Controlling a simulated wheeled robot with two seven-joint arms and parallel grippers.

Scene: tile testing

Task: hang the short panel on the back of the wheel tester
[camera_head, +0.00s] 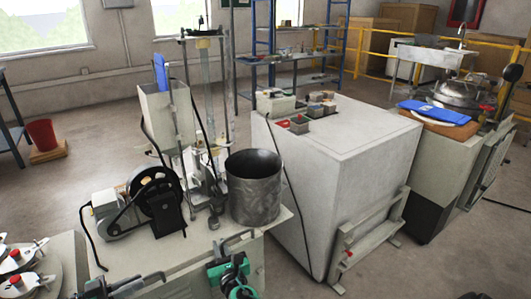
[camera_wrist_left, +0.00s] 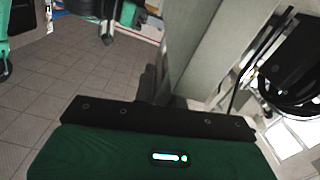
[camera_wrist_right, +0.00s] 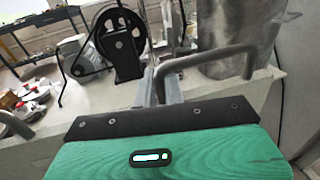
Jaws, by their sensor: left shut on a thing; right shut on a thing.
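The black wheel with its motor (camera_head: 158,195) stands on a grey bench. It also shows in the right wrist view (camera_wrist_right: 117,42). My right gripper (camera_head: 222,264) is at the bench's front edge, shut on a grey bent bar (camera_wrist_right: 205,57) that looks like a hanger of the panel. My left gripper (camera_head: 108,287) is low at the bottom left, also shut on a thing. A similar grey bar (camera_head: 143,280) shows beside it. In the left wrist view a long grey slab (camera_wrist_left: 207,52) runs past the jaws; I cannot tell whether it is the panel. Most of the held panel is hidden.
A grey metal drum (camera_head: 254,187) stands on the bench close to my right gripper. A large white cabinet (camera_head: 350,170) is to the right, with a grey frame (camera_head: 368,238) against its front. A red bucket (camera_head: 42,135) stands at the left. Floor behind the bench is open.

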